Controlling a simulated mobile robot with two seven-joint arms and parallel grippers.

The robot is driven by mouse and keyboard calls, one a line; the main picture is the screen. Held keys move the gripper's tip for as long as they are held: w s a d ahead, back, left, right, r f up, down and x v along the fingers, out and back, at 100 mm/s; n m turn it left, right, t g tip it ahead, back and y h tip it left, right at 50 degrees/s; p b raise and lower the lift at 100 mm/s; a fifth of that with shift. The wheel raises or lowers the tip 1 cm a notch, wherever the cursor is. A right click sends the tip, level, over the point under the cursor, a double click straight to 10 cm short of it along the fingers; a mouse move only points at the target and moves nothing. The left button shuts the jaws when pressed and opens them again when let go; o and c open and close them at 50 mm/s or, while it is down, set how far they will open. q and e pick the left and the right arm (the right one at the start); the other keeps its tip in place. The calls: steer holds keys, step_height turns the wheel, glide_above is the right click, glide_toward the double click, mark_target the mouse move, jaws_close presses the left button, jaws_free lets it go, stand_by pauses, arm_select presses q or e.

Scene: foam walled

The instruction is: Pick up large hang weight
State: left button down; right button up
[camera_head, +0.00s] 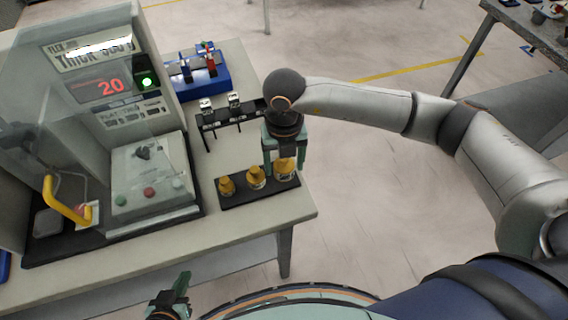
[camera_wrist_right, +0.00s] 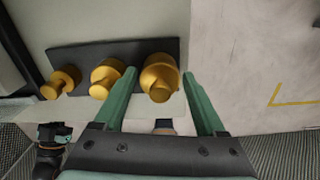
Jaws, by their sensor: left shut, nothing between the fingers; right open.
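Three brass weights stand in a row on a black tray (camera_head: 238,203) near the table's right front corner. The large hang weight (camera_head: 285,168) is the rightmost; in the right wrist view it (camera_wrist_right: 160,76) shows as the biggest. The middle weight (camera_head: 256,178) and the small weight (camera_head: 226,187) stand to its left. My right gripper (camera_head: 285,165) is open and points down over the large weight. In the right wrist view its green fingers (camera_wrist_right: 160,82) are on either side of the large weight, without visible contact. My left gripper (camera_head: 180,285) is low at the bottom edge, shut and empty.
A black rack (camera_head: 228,118) stands just behind the tray. A blue device (camera_head: 200,77) is at the back of the table (camera_head: 240,228). A large machine with a red "20" display (camera_head: 108,87) fills the left. Open floor lies right of the table.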

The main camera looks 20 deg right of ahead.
steer(key=shift+f, duration=0.45)
jaws_close()
stand_by(0.3)
steer(key=shift+r, duration=0.1)
